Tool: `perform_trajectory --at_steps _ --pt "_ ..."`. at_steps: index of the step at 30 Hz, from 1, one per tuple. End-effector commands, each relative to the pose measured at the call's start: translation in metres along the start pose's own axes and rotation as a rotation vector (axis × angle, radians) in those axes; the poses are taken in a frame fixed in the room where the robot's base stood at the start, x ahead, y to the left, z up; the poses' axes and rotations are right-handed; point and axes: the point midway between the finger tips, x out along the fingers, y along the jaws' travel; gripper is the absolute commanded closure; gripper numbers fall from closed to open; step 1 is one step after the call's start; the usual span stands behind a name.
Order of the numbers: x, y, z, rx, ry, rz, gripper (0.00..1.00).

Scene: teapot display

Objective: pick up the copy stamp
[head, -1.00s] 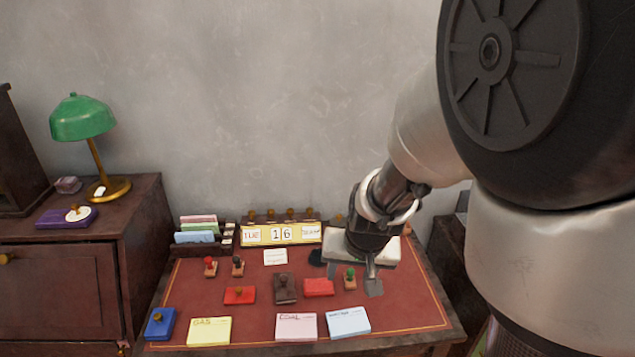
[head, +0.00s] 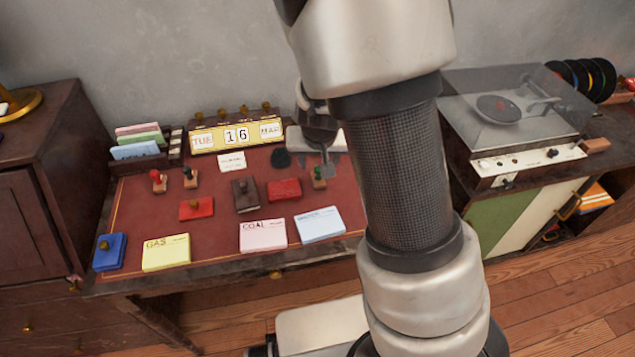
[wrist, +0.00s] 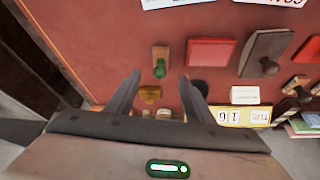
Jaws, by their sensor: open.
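Three small wooden stamps stand on the red desk top: a green-handled one (head: 319,177), a red-handled one (head: 158,181) and a black-handled one (head: 190,177). I cannot read which is the copy stamp. My gripper (head: 328,165) is over the desk's back right, close to the green-handled stamp. In the wrist view, my gripper (wrist: 160,76) is open and empty, pointing down. The green-handled stamp (wrist: 160,62) shows between and just beyond the fingertips there, apart from both fingers.
Near the green-handled stamp are a red pad (head: 284,189) and a dark block with a knob (head: 246,195). Yellow, pink and blue paper pads line the front. A date calendar (head: 236,136) stands behind. A turntable (head: 505,115) is at right.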

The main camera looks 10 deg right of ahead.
Motion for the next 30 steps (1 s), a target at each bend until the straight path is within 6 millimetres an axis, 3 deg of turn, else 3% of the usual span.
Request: perform_trajectory --at_steps 1,8,18,25,30 --pt "0.009 0.000 0.001 0.001 -0.001 0.000 0.52" --pt "0.019 0.000 0.000 0.000 0.000 0.000 0.52" --pt "0.065 0.000 0.004 0.001 -0.001 0.000 0.52" --pt "0.065 -0.001 0.002 0.000 0.000 -0.001 0.52" --pt "0.065 -0.001 0.002 -0.001 0.000 -0.001 0.79"
